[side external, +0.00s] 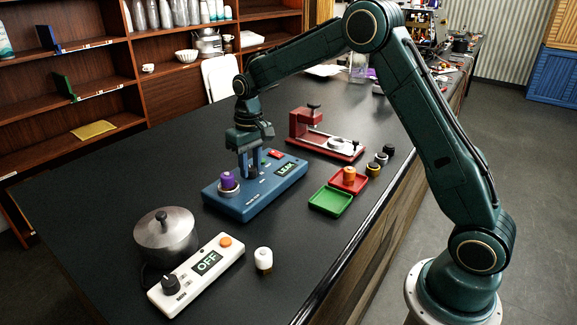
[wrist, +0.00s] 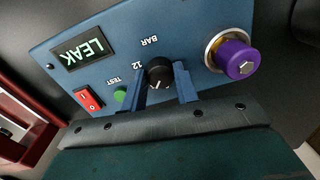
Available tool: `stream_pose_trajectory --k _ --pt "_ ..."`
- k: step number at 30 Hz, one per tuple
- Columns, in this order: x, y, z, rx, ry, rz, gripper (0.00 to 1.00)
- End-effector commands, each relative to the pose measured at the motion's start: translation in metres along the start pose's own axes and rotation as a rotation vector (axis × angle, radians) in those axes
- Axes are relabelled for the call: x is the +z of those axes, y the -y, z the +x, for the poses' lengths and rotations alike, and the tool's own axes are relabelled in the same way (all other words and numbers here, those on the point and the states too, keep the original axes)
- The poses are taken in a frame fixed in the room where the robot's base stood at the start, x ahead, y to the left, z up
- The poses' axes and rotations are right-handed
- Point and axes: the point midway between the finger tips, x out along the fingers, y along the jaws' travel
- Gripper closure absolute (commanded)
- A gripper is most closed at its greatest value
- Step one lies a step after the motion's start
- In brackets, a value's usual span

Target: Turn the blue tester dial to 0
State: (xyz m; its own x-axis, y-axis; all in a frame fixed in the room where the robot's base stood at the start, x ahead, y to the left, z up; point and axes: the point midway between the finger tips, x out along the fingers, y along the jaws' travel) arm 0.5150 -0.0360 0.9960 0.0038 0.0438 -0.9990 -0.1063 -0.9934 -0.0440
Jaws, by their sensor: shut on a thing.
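The blue tester (side external: 262,195) lies on the dark bench, and its display reads LEAK. In the wrist view the tester panel (wrist: 120,65) appears upside down. Its black dial (wrist: 158,72) sits between the display and the purple-capped fitting, with a 12 printed beside it. A white mark shows on the dial's near side; which number it points to cannot be read. My gripper (wrist: 165,88) points down over the panel, shut on the dial with one finger on each side. In the side view my gripper (side external: 251,172) partly hides the dial.
On the tester are the purple cap (wrist: 238,59), a red switch (wrist: 89,99) and a green TEST button (wrist: 120,94). A white controller reading OFF (side external: 197,277), a pot (side external: 167,236), green tray (side external: 330,201), red tray (side external: 348,180) and red press (side external: 325,147) stand around it.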

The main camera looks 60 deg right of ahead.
Motion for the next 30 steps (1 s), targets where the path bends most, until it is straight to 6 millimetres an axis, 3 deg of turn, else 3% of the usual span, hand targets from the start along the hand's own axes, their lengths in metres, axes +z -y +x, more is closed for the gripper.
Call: stream_pose_trajectory --k 18,30 --pt "-0.0023 0.0003 -0.0005 0.001 0.018 -0.549 0.93" --pt "-0.0025 0.0009 -0.0008 0.001 0.025 -0.704 0.93"
